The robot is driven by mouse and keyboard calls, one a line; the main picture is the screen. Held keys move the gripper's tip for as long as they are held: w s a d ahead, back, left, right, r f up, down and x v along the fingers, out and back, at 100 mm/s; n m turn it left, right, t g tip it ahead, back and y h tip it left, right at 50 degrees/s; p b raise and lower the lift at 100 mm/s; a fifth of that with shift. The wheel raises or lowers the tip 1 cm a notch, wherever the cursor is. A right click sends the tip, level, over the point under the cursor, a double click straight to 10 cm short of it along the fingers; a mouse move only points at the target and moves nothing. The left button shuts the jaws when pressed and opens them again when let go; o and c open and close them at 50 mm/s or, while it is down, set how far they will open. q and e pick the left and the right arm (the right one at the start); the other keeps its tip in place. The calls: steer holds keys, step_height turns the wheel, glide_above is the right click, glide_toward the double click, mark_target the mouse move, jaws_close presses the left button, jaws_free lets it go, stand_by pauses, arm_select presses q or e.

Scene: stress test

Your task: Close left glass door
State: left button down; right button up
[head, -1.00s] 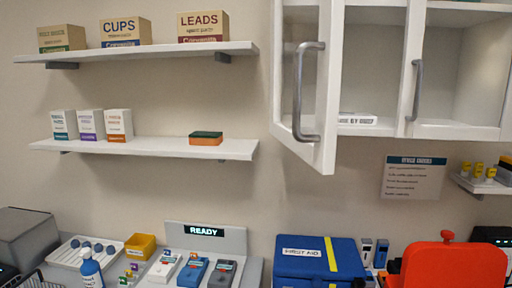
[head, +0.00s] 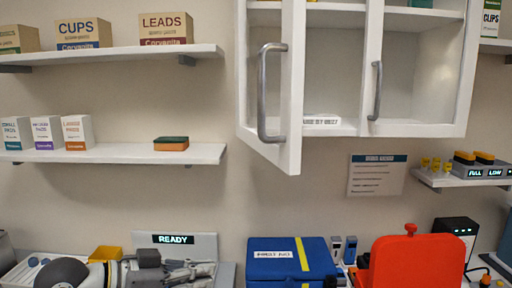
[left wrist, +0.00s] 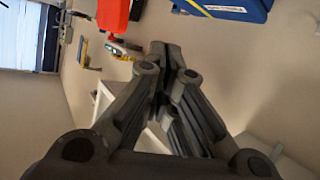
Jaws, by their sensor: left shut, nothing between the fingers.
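The left glass door (head: 293,90) of the white wall cabinet (head: 428,128) stands swung open toward me in the head view. It carries a long grey vertical handle (head: 264,92). The other door, with its own grey handle (head: 376,90), looks closed. My left gripper (head: 205,270) is low at the bottom left of the head view, well below the open door and touching nothing there. In the left wrist view its fingers (left wrist: 160,55) are together and hold nothing. My right gripper is not seen.
A blue first aid box (head: 290,262) and a red case (head: 408,264) stand below the cabinet. Two shelves (head: 130,152) with boxes are on the left wall. A READY display (head: 173,239) is behind my left gripper. The wall between shelves and cabinet is clear.

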arm_select(q)
step_height(320, 180, up, 12)
steer(key=s+m+h, duration=0.1)
steer(key=m+h, duration=0.1)
steer(key=m+g+h, duration=0.2)
steer(key=h, duration=0.1)
glide_toward(274, 146)
steer(key=shift+p+x, duration=3.4)
steer(key=shift+x, duration=0.25)
